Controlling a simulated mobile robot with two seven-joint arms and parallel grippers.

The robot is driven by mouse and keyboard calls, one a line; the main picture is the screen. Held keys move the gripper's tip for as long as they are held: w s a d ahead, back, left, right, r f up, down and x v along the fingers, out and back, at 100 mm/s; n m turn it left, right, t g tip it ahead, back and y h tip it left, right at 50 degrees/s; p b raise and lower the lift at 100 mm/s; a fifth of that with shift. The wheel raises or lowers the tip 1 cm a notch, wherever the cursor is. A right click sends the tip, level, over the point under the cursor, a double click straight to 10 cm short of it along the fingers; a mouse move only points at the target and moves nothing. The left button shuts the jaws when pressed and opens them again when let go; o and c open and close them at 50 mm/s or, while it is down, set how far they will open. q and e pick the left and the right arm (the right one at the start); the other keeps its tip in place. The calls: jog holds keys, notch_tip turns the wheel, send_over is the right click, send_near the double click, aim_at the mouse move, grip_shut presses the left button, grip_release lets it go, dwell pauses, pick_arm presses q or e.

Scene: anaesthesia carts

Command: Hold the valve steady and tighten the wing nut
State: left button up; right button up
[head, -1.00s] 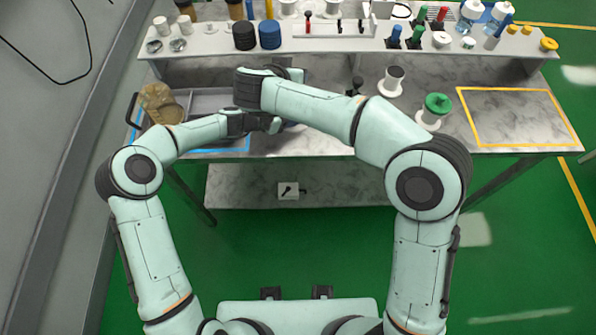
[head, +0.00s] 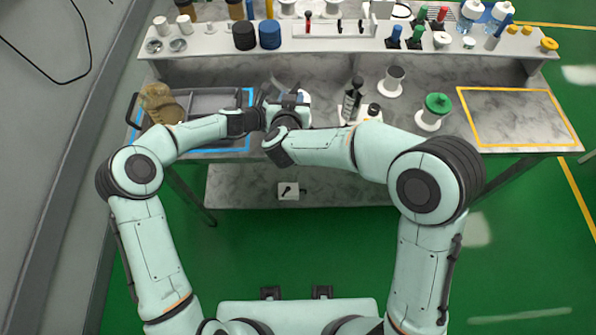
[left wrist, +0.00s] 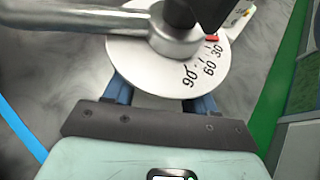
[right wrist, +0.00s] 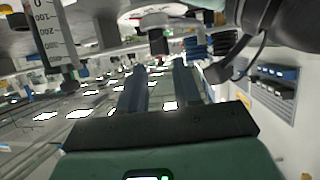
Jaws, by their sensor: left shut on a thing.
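The valve (head: 303,96) is at the front of the bench, mostly hidden by my grippers in the head view. In the left wrist view its white dial (left wrist: 135,58) shows 90, 60 and 30 marks, a red mark and a grey metal lever (left wrist: 75,20). My left gripper (left wrist: 160,95) is shut on the valve body below the dial; it shows from the left in the head view (head: 262,118). My right gripper (right wrist: 160,75) is open beside the valve, its fingers apart with nothing between them. A black part (right wrist: 158,42) shows beyond its fingertips; I cannot tell if this is the wing nut.
A dark upright item (head: 352,98), a white spool-like holder (head: 392,82) and a green-topped one (head: 437,105) stand to the right. The yellow-framed area (head: 518,115) is clear.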

aim_at(296, 88)
jog(key=x, duration=0.6)
jog(key=shift+w+d+f, duration=0.15)
jog(key=shift+w+f, duration=0.05)
jog(key=shift+w, duration=0.15)
jog(key=n+y, duration=0.3)
jog(key=shift+d, duration=0.15)
jog(key=n+g+y, duration=0.1)
jog(key=n+y, duration=0.1)
jog(key=y, duration=0.1)
jog(key=shift+s+n+y, duration=0.1)
jog(key=shift+n+y, duration=0.3)
jog(key=n+g+y, duration=0.2)
jog(key=n+y, duration=0.1)
jog(key=shift+d+r+n+y, duration=0.1)
jog(key=shift+n+y, duration=0.3)
jog(key=v, duration=1.1)
jog(key=s+a+f+m+g, duration=0.2)
jog(key=s+f, duration=0.3)
jog(key=f, duration=0.4)
jog(key=s+a+f+m+g, duration=0.3)
jog(key=s+a+f+g, duration=0.2)
jog(key=f, duration=0.3)
jog(key=shift+s+f, duration=0.4)
